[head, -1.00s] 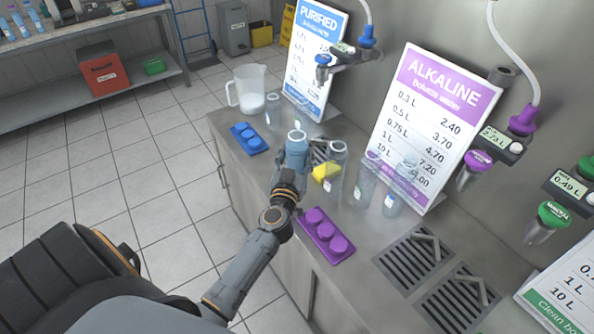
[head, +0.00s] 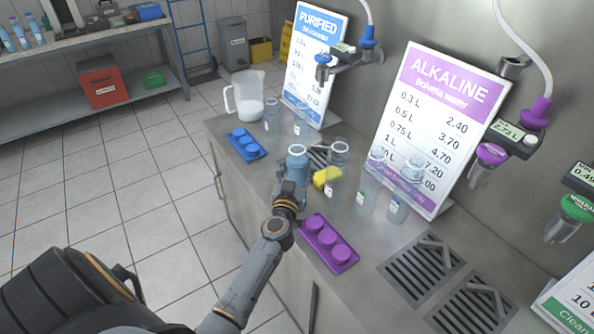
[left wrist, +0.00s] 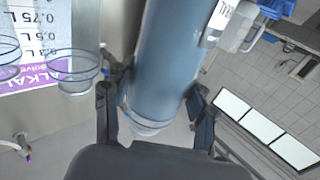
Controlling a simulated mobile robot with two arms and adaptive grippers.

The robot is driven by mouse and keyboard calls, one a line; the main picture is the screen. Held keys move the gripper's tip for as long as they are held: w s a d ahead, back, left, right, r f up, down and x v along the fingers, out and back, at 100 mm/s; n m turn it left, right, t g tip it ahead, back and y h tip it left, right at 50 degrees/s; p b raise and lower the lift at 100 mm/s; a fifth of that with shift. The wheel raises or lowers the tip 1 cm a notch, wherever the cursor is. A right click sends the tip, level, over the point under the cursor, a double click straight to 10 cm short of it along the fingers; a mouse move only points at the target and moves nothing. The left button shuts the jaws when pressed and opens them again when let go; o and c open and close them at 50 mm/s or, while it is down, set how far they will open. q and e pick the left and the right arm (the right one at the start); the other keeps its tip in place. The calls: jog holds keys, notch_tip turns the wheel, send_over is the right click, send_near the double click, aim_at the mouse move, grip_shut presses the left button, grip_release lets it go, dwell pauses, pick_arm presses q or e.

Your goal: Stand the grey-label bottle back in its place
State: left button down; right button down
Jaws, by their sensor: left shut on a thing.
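My left gripper (head: 294,171) is shut on a blue-grey bottle (head: 297,153), held near the counter's front edge, left of the yellow sponge. The bottle's open mouth faces up in the head view. In the left wrist view the bottle (left wrist: 172,60) fills the space between the fingers and looks tilted. Other clear bottles stand nearby: one behind the sponge (head: 339,156), one further right (head: 367,190) and one with a small label (head: 397,207). My right gripper is out of view.
A yellow sponge (head: 325,178) lies right of the held bottle. A purple cap tray (head: 346,266) is in front, a blue one (head: 234,134) behind. A white jug (head: 247,97) stands at the counter's far end. Drain grates (head: 421,264), signs and taps are on the right.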

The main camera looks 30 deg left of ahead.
pick_arm(q)
jog(key=shift+c, duration=2.2)
grip_release()
jog(key=shift+f, duration=0.1)
jog(key=shift+s, duration=0.15)
jog(key=v, duration=1.2)
